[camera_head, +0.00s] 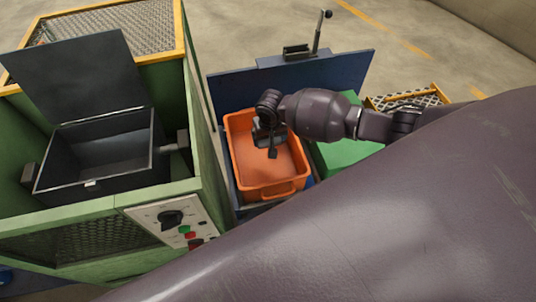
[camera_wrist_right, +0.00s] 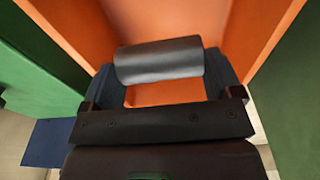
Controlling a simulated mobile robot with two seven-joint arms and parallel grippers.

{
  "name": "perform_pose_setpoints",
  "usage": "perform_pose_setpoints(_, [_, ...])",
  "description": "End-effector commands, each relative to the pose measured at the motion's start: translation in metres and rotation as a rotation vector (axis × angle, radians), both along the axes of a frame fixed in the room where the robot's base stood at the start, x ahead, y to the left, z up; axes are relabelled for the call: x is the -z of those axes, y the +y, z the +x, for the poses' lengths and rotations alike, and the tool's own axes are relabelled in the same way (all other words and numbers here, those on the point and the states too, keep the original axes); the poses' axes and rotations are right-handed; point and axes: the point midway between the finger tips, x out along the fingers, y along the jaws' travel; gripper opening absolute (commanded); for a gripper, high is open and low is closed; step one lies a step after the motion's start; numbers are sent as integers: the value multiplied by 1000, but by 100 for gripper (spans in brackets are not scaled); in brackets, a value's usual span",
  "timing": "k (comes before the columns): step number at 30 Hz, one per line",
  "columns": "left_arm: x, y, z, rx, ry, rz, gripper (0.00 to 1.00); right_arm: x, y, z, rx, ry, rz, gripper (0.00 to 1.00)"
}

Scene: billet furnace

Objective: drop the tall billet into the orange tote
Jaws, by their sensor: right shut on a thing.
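The orange tote (camera_head: 240,130) stands in the middle of the head view, on a blue stand. My right gripper (camera_head: 270,140) is over the tote, its arm coming in from the right. In the right wrist view my right gripper (camera_wrist_right: 165,85) is shut on a dark grey cylinder, the tall billet (camera_wrist_right: 160,62), which lies across between the two fingers. The tote's orange walls and floor (camera_wrist_right: 150,95) show around and below the billet. In the head view the billet is hard to make out against the dark gripper. My left gripper is not in view.
A green furnace cabinet (camera_head: 205,165) with an open dark lid (camera_head: 80,70) and a dark chamber (camera_head: 105,150) stands left of the tote. A control panel (camera_head: 178,222) is on its front. A blue back panel (camera_head: 230,90) with a lever (camera_head: 318,35) rises behind the tote. A green surface (camera_head: 345,155) lies to the right.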

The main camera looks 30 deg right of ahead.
Motion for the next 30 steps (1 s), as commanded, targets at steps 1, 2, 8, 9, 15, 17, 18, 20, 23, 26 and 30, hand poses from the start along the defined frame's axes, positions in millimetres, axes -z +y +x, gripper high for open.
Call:
perform_pose_setpoints(1, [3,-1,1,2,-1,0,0,6,0,0,-1,1,1,33])
perform_pose_setpoints(2, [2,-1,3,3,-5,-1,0,8,0,0,-1,0,1,33])
perform_pose_setpoints(8, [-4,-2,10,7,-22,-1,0,8,1,1,-1,-4,2,33])
perform_pose_setpoints(9, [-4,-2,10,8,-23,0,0,8,1,2,-1,-5,2,33])
perform_pose_setpoints(15, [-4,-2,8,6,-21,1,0,7,1,2,-1,-5,2,93])
perform_pose_setpoints(17, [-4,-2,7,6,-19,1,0,7,1,2,-1,-4,1,100])
perform_pose_setpoints(18, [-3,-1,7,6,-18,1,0,8,1,1,-1,-3,1,100])
perform_pose_setpoints(20, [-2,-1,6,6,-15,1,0,8,0,1,-1,-2,1,100])
perform_pose_setpoints(23, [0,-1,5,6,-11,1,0,10,0,0,0,1,0,100])
perform_pose_setpoints(26, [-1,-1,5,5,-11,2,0,5,0,0,-1,-1,1,100])
perform_pose_setpoints(30, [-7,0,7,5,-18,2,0,-13,1,-1,-1,-4,1,100])
